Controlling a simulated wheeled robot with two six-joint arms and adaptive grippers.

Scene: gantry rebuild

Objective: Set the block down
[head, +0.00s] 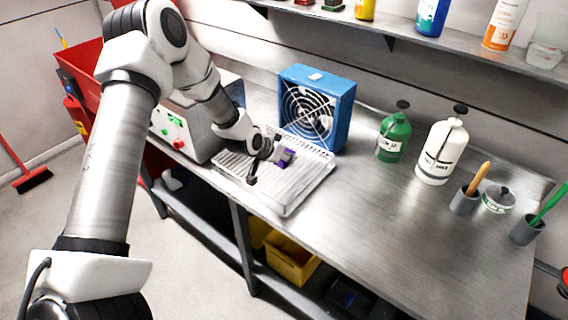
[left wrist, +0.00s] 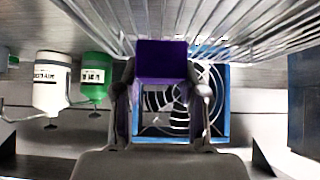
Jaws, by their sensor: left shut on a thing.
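A small purple block (head: 286,155) is held in my left gripper (head: 277,153), over the ribbed metal tray (head: 290,198) on the workbench. In the left wrist view the purple block (left wrist: 161,62) sits between the two fingers of my left gripper (left wrist: 162,88), which are shut on it. The ribbed surface (left wrist: 215,18) fills the top of that view, close to the block. I cannot tell whether the block touches it. My right gripper is not in view.
A blue fan (head: 318,105) stands just behind the tray. Green (head: 394,138) and white (head: 441,150) bottles stand to its right, then grey cups, one holding a brush (head: 478,178). A grey box with buttons (head: 200,135) is left. The bench's front middle (head: 400,230) is clear.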

